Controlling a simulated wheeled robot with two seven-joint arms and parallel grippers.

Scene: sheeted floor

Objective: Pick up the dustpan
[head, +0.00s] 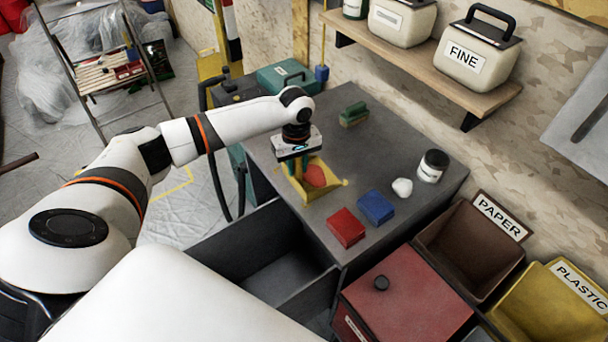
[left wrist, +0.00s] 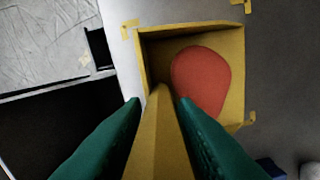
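The yellow dustpan (head: 303,191) lies on the grey bench top, with a flat rounded red piece (head: 315,175) in its pan. My left gripper (head: 297,165) is over the dustpan's handle end, pointing down. The handle's far end is hidden. My right gripper is not in view.
A red block (head: 346,227), a blue block (head: 376,207), a white lump (head: 402,187), a dark-lidded jar (head: 432,166) and a green brush-like block (head: 353,114) stand on the bench. An open drawer (head: 250,252) is in front. Bins stand at right; a shelf hangs behind.

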